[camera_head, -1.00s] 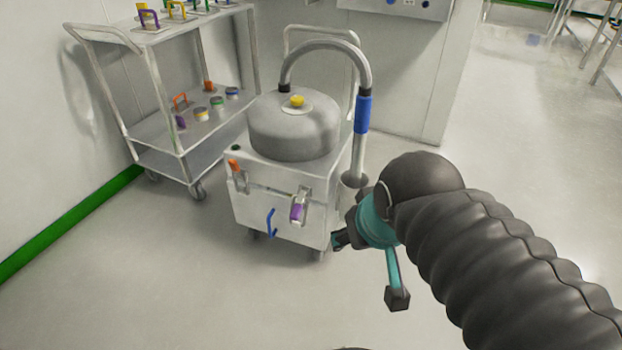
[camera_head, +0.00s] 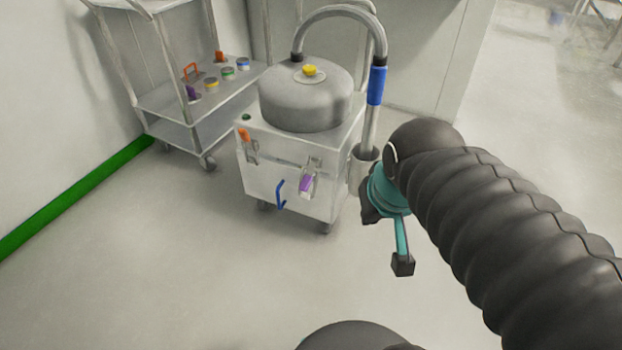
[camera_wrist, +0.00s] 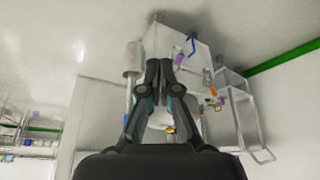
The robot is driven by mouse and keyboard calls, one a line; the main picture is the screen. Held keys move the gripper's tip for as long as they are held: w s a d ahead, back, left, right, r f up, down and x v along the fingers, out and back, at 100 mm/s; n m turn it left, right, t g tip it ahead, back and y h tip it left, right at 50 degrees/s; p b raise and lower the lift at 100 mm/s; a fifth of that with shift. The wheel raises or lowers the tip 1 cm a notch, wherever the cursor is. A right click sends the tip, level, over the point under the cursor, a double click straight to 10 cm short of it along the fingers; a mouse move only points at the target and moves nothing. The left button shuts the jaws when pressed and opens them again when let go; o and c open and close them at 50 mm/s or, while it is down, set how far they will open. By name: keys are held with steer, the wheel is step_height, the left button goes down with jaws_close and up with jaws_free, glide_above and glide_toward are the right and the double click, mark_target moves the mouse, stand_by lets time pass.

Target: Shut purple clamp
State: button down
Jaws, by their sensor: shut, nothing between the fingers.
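The purple clamp (camera_head: 307,184) is on the front face of a wheeled grey machine (camera_head: 290,185), near its right corner. Its purple handle sits below a metal bracket and appears to stick outward and down. In the wrist view the purple clamp (camera_wrist: 179,59) shows just right of my fingertips. My gripper (camera_wrist: 160,66) is shut and empty. In the head view my gripper (camera_head: 369,209) is partly hidden behind my wrist, to the right of the machine and apart from the clamp in the picture.
An orange clamp (camera_head: 245,135) and a blue handle (camera_head: 280,195) are also on the machine's front. A hose with a blue sleeve (camera_head: 376,86) rises at its right. A cart (camera_head: 180,133) with coloured items stands behind left. The floor in front is clear.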

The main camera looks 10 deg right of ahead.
steer(key=w+d+f+m+g+b, duration=0.2)
steer(key=w+d+f+g+b, duration=0.1)
steer(key=f, duration=0.7)
steer(key=m+t+y+b, duration=0.8)
steer(key=m+y, duration=0.8)
steer(key=y, duration=0.2)
glide_toward(308, 177)
step_height(308, 177, down, 4)
steer(key=s+d, duration=0.1)
steer(key=x, duration=0.9)
steer(key=shift+b, duration=0.4)
steer(key=shift+a+r+m, duration=0.1)
steer(key=shift+a+m, duration=0.15)
steer(key=shift+m, duration=0.05)
